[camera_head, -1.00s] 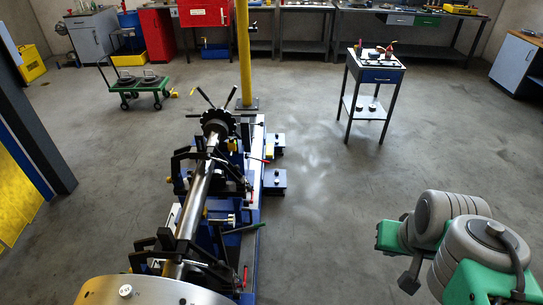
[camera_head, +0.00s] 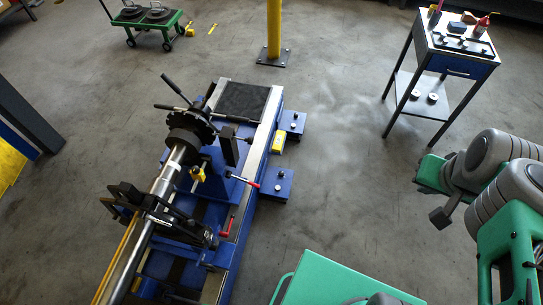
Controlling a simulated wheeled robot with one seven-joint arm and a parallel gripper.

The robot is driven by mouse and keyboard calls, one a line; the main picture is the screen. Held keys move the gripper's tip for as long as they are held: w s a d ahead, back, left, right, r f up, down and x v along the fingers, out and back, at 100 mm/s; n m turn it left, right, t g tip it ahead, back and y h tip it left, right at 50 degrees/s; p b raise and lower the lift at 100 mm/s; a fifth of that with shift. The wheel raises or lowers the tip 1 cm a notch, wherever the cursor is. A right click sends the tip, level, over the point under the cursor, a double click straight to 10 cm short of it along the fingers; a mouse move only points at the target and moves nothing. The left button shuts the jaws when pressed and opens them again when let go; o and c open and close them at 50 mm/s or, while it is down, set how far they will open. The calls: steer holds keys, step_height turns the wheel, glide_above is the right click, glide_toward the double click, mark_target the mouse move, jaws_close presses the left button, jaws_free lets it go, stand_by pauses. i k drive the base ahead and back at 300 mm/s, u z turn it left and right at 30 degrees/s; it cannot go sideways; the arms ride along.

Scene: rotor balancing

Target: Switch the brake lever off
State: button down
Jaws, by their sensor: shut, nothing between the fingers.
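The balancing machine (camera_head: 262,150) stands on the floor at left centre, with a long steel shaft (camera_head: 150,215) running through it. A lever with a red grip (camera_head: 243,181) sticks out on the machine's right side, and a second red grip (camera_head: 228,228) shows lower down. I cannot tell which of them is the brake lever, or its setting. Black-handled levers (camera_head: 175,88) stand out at the toothed chuck (camera_head: 187,132). My grey and green arm is at the right edge, well apart from the machine. My gripper does not show.
A small table (camera_head: 458,62) with tools stands at the upper right. A yellow post (camera_head: 274,30) rises behind the machine. A green trolley (camera_head: 150,22) is at the upper left. Blue feet (camera_head: 277,185) jut from the machine's right side. The floor between machine and table is clear.

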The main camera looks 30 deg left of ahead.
mark_target(229, 175)
steer(key=i, duration=0.85)
steer(key=u, duration=4.8)
